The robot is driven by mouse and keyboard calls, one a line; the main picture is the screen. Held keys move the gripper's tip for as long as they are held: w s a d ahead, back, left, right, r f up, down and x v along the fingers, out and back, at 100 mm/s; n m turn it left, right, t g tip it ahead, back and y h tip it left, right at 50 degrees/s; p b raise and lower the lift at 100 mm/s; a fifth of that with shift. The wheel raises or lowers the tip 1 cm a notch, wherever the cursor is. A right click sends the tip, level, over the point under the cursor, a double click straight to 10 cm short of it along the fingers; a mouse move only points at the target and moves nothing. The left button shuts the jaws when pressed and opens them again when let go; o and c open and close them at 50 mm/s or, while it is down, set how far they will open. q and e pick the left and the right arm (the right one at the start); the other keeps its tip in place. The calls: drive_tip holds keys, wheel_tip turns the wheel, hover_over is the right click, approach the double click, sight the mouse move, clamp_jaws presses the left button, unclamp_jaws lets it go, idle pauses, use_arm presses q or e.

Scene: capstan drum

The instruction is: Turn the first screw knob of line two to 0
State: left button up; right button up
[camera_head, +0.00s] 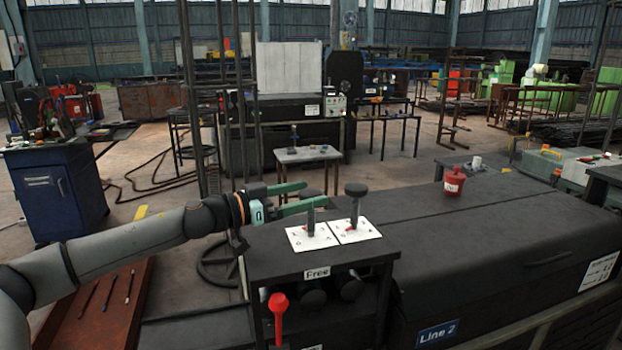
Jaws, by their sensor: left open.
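Two screw knobs stand on white dial cards on the dark stand by the machine with the Line 2 label (438,334). The left knob (311,220) is on the left card (297,238), partly hidden behind a finger. The right knob (355,190) has a dark round top and stands upright on the right card (366,231). My left gripper (316,193) has green fingers and is open. Its fingers reach in from the left at the left knob's upper part; I cannot tell whether they touch it. The dial pointers are too small to read. My right gripper is not in view.
A "Free" label (317,272) is on the stand's front edge, with a red-handled lever (278,303) below. A blue cabinet (58,198) is at the left.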

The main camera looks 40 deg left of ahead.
use_arm(q)
drive_tip(key=shift+p+x, duration=0.45)
drive_tip(key=shift+x, duration=0.4)
drive_tip(key=shift+d, duration=0.1)
drive_tip(key=c, duration=1.4)
drive_tip(key=shift+o, duration=0.2)
